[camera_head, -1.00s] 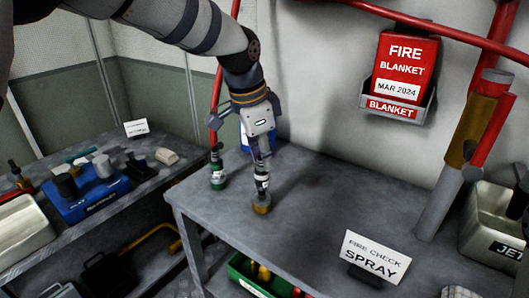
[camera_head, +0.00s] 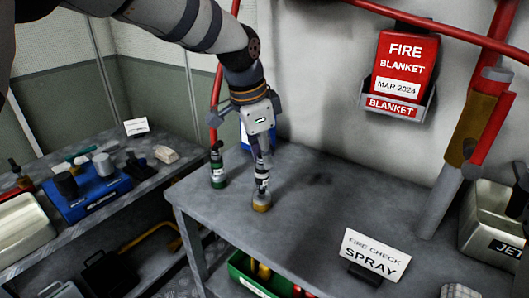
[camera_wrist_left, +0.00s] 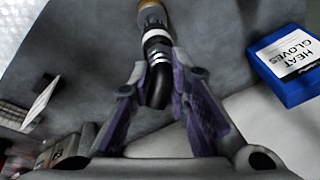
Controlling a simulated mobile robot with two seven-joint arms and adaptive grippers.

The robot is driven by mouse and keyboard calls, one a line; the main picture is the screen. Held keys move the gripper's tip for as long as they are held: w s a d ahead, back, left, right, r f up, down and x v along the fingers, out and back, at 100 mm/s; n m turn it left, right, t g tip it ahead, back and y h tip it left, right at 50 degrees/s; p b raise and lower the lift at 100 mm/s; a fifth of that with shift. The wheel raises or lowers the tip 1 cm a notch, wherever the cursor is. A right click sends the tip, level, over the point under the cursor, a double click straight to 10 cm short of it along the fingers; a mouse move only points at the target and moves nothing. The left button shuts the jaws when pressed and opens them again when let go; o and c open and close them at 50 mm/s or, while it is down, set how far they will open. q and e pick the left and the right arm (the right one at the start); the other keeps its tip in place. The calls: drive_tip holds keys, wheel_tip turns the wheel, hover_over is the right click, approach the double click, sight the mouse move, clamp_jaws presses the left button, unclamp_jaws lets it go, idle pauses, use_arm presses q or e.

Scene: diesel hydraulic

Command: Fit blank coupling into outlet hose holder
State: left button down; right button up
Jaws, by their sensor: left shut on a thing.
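My left gripper (camera_head: 262,158) reaches down over the left part of the grey workbench. It is shut on a slim upright fitting (camera_head: 262,190), with black and white bands and a brass-coloured lower end. In the left wrist view the fingers (camera_wrist_left: 160,98) close on the black part of this fitting (camera_wrist_left: 155,40), below a silver ring. The brass end is close to the bench top; I cannot tell whether it touches. I cannot identify the blank coupling or the outlet hose holder for certain. My right gripper is not in view.
A green-and-black bottle-like item (camera_head: 217,168) stands just left of the gripper. A blue heat gloves box (camera_wrist_left: 290,62) is nearby. The spray sign (camera_head: 372,255) stands at the front; a fire blanket box (camera_head: 402,70) hangs on the wall. The bench's middle (camera_head: 340,205) is clear.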

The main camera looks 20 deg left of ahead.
use_arm(q)
drive_tip(key=shift+f, duration=1.45)
drive_tip(key=c, duration=1.4)
unclamp_jaws()
drive_tip(key=shift+c, duration=0.2)
